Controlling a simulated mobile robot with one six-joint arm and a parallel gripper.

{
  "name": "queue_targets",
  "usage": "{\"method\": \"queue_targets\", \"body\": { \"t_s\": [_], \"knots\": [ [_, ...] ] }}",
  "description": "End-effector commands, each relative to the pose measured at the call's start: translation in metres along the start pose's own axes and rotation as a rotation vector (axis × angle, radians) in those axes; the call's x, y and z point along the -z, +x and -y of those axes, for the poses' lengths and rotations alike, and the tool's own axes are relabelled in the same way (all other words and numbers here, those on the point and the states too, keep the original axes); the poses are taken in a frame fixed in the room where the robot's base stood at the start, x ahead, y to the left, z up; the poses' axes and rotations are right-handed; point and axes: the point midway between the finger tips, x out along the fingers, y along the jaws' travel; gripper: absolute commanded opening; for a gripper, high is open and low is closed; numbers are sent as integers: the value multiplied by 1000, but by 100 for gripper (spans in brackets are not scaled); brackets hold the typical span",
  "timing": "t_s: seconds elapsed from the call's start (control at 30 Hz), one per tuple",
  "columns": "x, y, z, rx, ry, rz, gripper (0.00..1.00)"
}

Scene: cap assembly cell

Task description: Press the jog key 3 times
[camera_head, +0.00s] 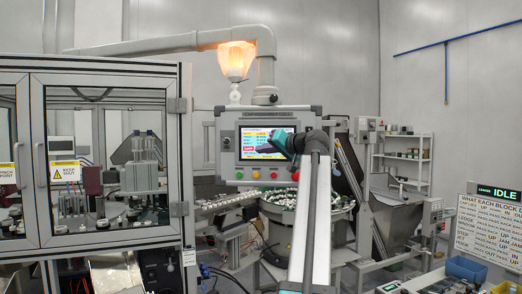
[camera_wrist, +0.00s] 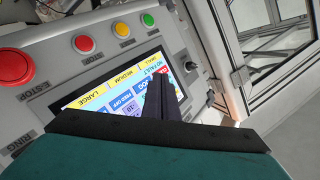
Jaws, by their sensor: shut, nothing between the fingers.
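The control panel's touchscreen (camera_head: 255,142) is lit, with coloured keys, and it also shows tilted in the wrist view (camera_wrist: 90,100). A blue key with white lettering that seems to read JOG (camera_wrist: 143,86) lies right beside my fingertips, partly hidden by them. My gripper (camera_wrist: 160,80) is shut and empty, its dark fingers pointing at the screen. In the head view my gripper (camera_head: 274,142) is in front of the screen's right part. I cannot tell whether the fingertips touch the glass.
Below the screen are several buttons, among them a red E-stop (camera_wrist: 14,67), a yellow button (camera_wrist: 121,30) and a green button (camera_wrist: 148,20). A small black switch (camera_wrist: 190,66) sits beside the screen. A glazed machine cabinet (camera_head: 187,150) stands left, a parts bowl (camera_head: 338,211) below the panel.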

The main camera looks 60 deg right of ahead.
Motion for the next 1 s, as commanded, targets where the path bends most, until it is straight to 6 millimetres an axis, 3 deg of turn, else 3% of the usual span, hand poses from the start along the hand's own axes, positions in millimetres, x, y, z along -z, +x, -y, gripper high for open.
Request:
{"method": "queue_targets", "body": {
  "t_s": [0.43, 1.0],
  "knots": [
    [-15, -20, 14, 0, 0, 0, 0],
    [-16, -21, 15, 0, 0, 1, 0]
  ]
}}
